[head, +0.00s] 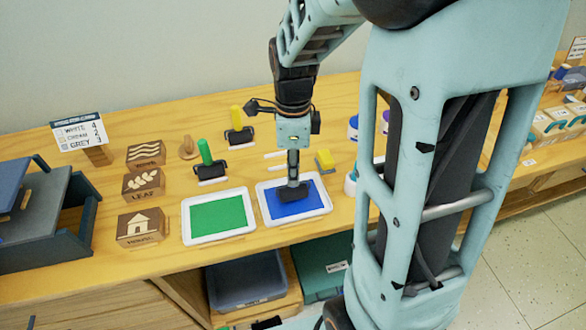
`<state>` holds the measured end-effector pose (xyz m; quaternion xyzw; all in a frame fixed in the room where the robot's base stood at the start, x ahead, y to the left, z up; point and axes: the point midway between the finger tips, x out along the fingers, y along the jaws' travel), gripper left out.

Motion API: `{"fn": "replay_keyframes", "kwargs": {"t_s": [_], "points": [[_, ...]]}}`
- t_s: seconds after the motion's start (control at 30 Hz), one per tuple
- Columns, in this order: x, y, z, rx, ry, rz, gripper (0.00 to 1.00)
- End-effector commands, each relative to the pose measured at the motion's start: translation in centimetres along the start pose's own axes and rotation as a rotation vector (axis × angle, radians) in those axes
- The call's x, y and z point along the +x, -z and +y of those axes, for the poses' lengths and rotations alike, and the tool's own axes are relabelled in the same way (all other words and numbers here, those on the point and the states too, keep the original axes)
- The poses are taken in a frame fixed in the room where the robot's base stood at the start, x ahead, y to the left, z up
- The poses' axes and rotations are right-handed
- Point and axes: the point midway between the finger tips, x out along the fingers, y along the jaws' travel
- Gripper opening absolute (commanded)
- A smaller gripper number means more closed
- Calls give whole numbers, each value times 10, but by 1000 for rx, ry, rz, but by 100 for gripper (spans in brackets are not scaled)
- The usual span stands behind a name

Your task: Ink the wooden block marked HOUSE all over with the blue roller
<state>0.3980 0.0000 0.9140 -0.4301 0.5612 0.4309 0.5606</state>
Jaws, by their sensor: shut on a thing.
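The wooden block marked HOUSE (140,227) lies on the table at the left front, its marked face up. That face shows brown wood with a pale house picture and no blue. My gripper (293,175) points straight down over the tray of blue ink (312,206), well to the right of the block. It is shut on the blue roller (290,194), whose dark lower part is at the blue ink. The roller's handle is hidden by my gripper, and I cannot tell whether the roller touches the ink.
A green ink tray (218,214) lies between the block and the blue tray. The LEAF block (143,184) and a wave-marked block (146,155) lie behind HOUSE. Green-handled (206,153) and yellow-handled (238,122) rollers stand behind.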

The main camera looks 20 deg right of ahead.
Motion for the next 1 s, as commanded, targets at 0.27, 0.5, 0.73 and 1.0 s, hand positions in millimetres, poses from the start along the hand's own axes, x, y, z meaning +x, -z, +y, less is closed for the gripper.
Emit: {"fn": "replay_keyframes", "kwargs": {"t_s": [0.27, 0.5, 0.73, 1.0], "points": [[4, 0, 0, 0, 0, 0, 0], [7, 0, 0, 0, 1, 0, 0], [8, 0, 0, 0, 1, 0, 0], [8, 0, 0, 0, 0, 0, 0]]}}
